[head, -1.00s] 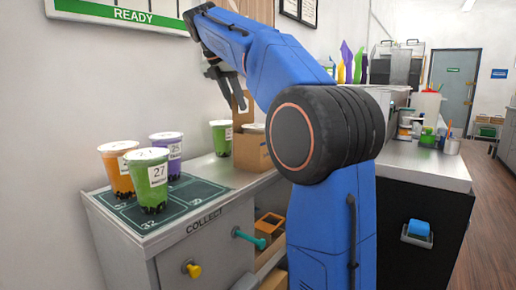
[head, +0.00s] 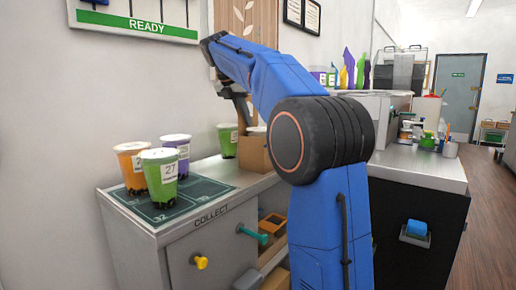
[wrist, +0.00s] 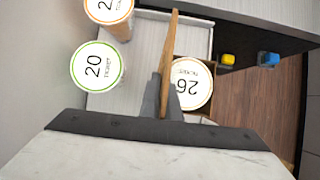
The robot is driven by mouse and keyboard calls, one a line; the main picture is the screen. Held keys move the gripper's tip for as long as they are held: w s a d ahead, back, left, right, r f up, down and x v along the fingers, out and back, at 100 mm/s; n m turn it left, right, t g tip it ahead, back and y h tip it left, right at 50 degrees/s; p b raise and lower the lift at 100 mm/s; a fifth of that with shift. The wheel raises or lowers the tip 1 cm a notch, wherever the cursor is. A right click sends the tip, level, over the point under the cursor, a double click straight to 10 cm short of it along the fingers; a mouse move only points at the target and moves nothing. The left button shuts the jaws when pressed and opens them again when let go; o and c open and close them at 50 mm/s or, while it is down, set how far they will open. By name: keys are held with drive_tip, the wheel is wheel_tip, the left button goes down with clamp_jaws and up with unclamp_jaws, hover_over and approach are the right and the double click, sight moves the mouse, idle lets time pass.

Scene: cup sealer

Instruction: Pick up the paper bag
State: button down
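The paper bag (head: 253,155) is a brown, box-like carrier with an upright handle panel. It stands on the counter right of the green cup, partly hidden behind my arm. A cup marked 26 (wrist: 191,84) sits in it. My gripper (head: 243,106) is over the bag, pointing down. In the wrist view my gripper (wrist: 164,102) has its dark fingers close on both sides of the thin brown handle panel (wrist: 168,55), apparently touching it. I see no clear gap under the bag.
A green cup marked 20 (wrist: 97,66) stands close beside the bag. Orange (head: 131,166), green (head: 160,178) and purple (head: 177,150) cups stand on or by the dark collect mat (head: 205,190). The wall is close behind.

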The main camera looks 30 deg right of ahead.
wheel_tip(320, 180, up, 9)
drive_tip(key=shift+r, duration=0.5)
idle(0.3)
idle(0.7)
